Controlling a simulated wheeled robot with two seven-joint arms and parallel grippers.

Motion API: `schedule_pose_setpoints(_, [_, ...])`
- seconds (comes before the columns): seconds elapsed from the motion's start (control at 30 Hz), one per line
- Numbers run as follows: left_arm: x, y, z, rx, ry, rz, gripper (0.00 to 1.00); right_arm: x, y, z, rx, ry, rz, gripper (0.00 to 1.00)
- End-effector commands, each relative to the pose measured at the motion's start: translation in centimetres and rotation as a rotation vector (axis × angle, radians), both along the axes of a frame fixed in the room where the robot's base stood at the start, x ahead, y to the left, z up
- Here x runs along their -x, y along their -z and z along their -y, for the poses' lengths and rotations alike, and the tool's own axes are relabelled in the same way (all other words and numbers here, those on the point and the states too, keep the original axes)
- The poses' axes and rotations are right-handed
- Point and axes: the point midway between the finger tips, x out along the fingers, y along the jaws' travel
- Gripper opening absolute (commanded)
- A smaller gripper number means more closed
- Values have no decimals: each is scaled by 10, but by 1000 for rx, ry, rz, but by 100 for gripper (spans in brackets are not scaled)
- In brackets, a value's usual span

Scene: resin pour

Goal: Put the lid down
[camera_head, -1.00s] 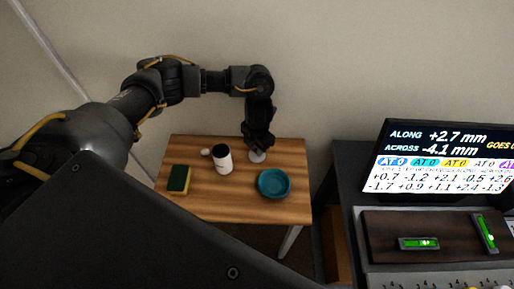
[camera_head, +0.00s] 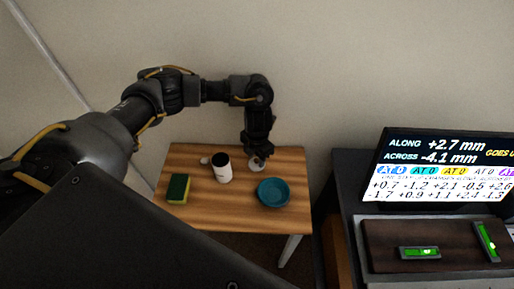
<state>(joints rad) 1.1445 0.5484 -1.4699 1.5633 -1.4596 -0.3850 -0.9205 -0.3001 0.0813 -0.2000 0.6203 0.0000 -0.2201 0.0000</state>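The lid (camera_head: 256,164) looks like a small white disc at the back of the wooden table, right of the white mug (camera_head: 222,169). My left gripper (camera_head: 258,153) points down directly over the lid and hides its far part. Its fingertips are dark and small, so I cannot tell whether they are open or shut on the lid. I also cannot tell whether the lid rests on the table or hangs just above it. My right gripper is not in view.
The wooden table (camera_head: 225,218) also bears a green and yellow sponge (camera_head: 178,188) at left and a teal bowl (camera_head: 273,192) in front of the lid. Bare wood lies between mug and bowl. A monitor (camera_head: 445,168) and a dark board with green levels (camera_head: 435,245) stand at right.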

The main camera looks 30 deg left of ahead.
Motion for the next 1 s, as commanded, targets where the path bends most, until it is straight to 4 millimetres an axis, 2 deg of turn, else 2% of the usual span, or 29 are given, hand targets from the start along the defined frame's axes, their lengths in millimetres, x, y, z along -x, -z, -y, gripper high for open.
schedule_pose_setpoints(0.3, [-2, -65, 2, 0, 2, 8, 39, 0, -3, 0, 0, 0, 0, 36])
schedule_pose_setpoints(0.5, [-1, -98, 3, -1, 1, 6, 39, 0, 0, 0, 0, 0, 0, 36])
schedule_pose_setpoints(0.7, [1, -114, 3, 0, 0, 2, 39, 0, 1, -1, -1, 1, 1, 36])
schedule_pose_setpoints(1.0, [1, -116, 3, 0, -1, 1, 39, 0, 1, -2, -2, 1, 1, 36])
